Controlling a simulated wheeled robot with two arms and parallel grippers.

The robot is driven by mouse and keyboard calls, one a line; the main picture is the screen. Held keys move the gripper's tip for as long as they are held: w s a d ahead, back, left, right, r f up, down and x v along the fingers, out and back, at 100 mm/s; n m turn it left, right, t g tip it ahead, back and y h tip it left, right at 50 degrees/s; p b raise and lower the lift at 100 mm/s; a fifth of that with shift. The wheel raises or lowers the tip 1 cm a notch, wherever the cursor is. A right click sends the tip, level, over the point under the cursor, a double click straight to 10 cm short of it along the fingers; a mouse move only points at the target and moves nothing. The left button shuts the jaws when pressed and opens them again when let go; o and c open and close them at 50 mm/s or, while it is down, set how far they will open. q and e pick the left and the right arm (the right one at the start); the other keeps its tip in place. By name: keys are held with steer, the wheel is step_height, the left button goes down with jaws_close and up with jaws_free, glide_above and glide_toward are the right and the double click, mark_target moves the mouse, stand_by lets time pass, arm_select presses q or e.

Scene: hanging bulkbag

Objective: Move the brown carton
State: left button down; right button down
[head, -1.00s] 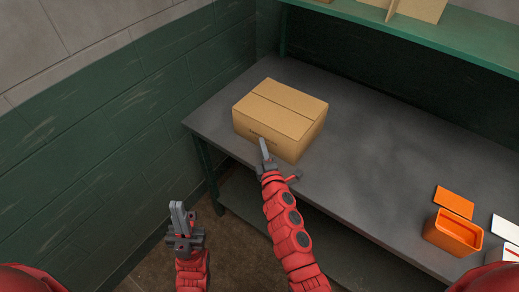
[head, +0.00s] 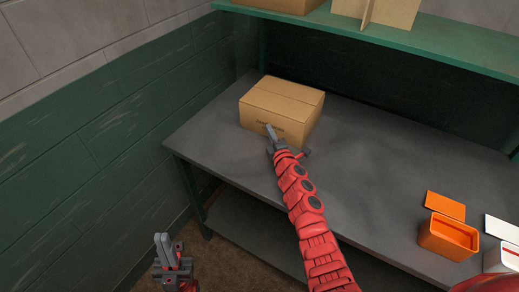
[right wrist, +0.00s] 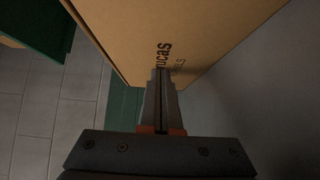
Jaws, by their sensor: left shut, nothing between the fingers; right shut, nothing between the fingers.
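The brown carton (head: 282,100) is closed and sits on the left part of the dark grey table (head: 400,180), back from its front edge. My right gripper (head: 269,130) is shut and empty, with its fingertips at the carton's front face. In the right wrist view the shut fingertips (right wrist: 160,72) are at the printed lettering on the carton (right wrist: 190,35); touching or just short of it I cannot tell. My left gripper (head: 163,240) is shut and empty, low at the left, off the table.
An orange open box (head: 448,238) and an orange lid (head: 445,205) are at the right of the table, beside a white lid (head: 502,230) and box (head: 500,260). A green shelf (head: 430,40) runs above the back. A green-and-grey wall (head: 80,130) stands left. The table's middle is clear.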

steer(key=w+d+b, duration=0.1)
steer(key=w, duration=0.1)
steer(key=w+d+b, duration=0.2)
steer(key=w, duration=0.1)
steer(key=w+d+b, duration=0.2)
steer(key=shift+w+f, duration=0.1)
steer(key=shift+w, duration=0.15)
